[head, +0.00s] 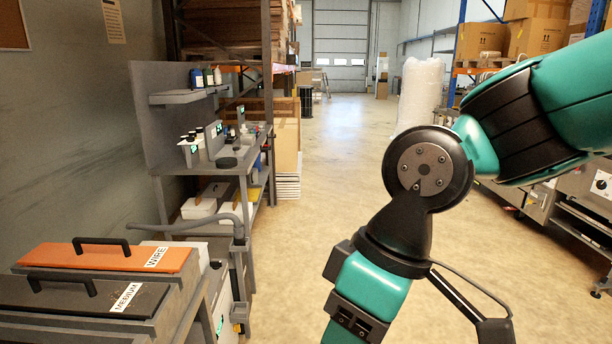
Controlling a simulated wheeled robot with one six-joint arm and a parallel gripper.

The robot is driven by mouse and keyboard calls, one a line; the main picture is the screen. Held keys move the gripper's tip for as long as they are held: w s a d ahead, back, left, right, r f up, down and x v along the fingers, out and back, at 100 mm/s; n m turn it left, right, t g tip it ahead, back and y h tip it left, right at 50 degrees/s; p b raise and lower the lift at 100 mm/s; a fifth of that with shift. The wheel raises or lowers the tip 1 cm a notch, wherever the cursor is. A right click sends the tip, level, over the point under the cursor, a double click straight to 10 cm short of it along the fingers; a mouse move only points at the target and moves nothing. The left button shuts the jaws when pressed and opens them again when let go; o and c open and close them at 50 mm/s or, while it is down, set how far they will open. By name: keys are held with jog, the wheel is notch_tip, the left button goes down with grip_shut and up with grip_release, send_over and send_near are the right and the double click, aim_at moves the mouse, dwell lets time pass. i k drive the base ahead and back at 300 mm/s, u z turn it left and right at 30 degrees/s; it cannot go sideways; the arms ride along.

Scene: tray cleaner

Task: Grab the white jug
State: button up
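I cannot make out a white jug for certain in the head view. Small white items, including a white container (190,152) with dark-capped bottles, stand on the grey workbench (226,170) at the left, but they are too small to tell apart. My teal and black arm fills the right side and bends downward to the lower middle. My gripper's fingertips do not show in the picture.
A machine with an orange lid (108,258) and a dark lid (70,296) stands at the lower left. White bins (198,208) sit on the bench's lower shelf. Stacked boxes (287,145) stand beyond the bench. The floor (325,200) in the middle is clear.

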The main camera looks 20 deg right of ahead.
aim_at(254, 175)
jog(key=z, duration=0.6)
jog(key=k, duration=0.5)
jog(key=z, duration=0.85)
jog(key=i, duration=4.95)
jog(key=u, duration=0.75)
jog(key=i, duration=1.4)
jog(key=u, duration=1.75)
jog(key=i, duration=1.05)
jog(key=u, duration=0.9)
jog(key=i, duration=0.25)
jog(key=u, duration=0.15)
